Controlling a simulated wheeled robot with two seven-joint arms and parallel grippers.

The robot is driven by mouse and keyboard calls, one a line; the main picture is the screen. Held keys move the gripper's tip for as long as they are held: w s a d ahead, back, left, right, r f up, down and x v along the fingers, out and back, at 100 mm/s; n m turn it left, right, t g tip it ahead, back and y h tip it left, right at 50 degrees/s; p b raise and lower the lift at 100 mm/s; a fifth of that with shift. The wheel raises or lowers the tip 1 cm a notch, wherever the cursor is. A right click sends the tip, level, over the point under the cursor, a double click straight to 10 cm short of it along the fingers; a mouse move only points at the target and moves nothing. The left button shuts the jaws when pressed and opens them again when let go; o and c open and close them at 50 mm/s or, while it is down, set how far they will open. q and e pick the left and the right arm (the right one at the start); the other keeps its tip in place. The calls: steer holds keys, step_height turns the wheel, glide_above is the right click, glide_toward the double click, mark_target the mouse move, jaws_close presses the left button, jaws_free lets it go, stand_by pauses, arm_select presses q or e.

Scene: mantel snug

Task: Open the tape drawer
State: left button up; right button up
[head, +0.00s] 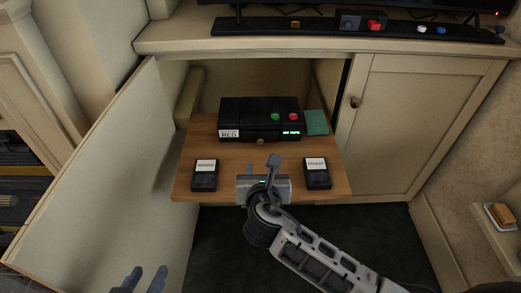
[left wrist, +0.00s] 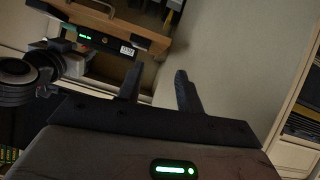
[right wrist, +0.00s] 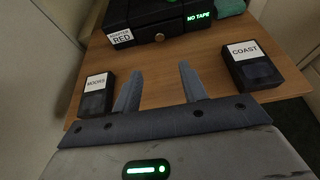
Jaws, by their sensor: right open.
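The black tape player (head: 259,119) sits on a wooden shelf (head: 228,181) in the open cabinet. Its display reads NO TAPE; a green and a red button are on top, and a small round knob (head: 261,142) is at its front. A label on it ends in RED. My right gripper (head: 272,165) is over the shelf, in front of the player and apart from it; in the right wrist view (right wrist: 158,85) its fingers are spread and empty. My left gripper (head: 144,277) is low at the left, fingers apart and empty, away from the player.
Two black tapes lie on the shelf: MOORS (head: 205,176) at left, COAST (head: 317,173) at right. A green block (head: 316,122) is beside the player. The open cabinet door (head: 105,180) stands at left; the other door (head: 411,122) is shut.

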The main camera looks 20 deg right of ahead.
steer(key=b, duration=0.3)
glide_toward(260, 142)
steer(key=shift+w+d+f, duration=0.25)
steer(key=shift+w+f, duration=0.3)
steer(key=shift+w, duration=0.05)
steer(key=b+x, duration=0.2)
steer(key=x, duration=0.3)
steer(key=shift+w, duration=0.15)
steer(key=shift+w+d+f, duration=0.1)
steer(key=shift+w+d, duration=0.05)
steer(key=shift+w, duration=0.3)
arm_select(q)
step_height(260, 142, down, 7)
steer(key=d+g, duration=0.1)
steer(key=shift+w+d+f, duration=0.15)
steer(key=shift+w+d, duration=0.1)
steer(key=shift+w, duration=0.05)
arm_select(e)
steer(key=c, duration=0.8)
arm_select(q)
steer(key=shift+r, duration=0.2)
arm_select(e)
steer(key=shift+s, duration=0.1)
jaws_close()
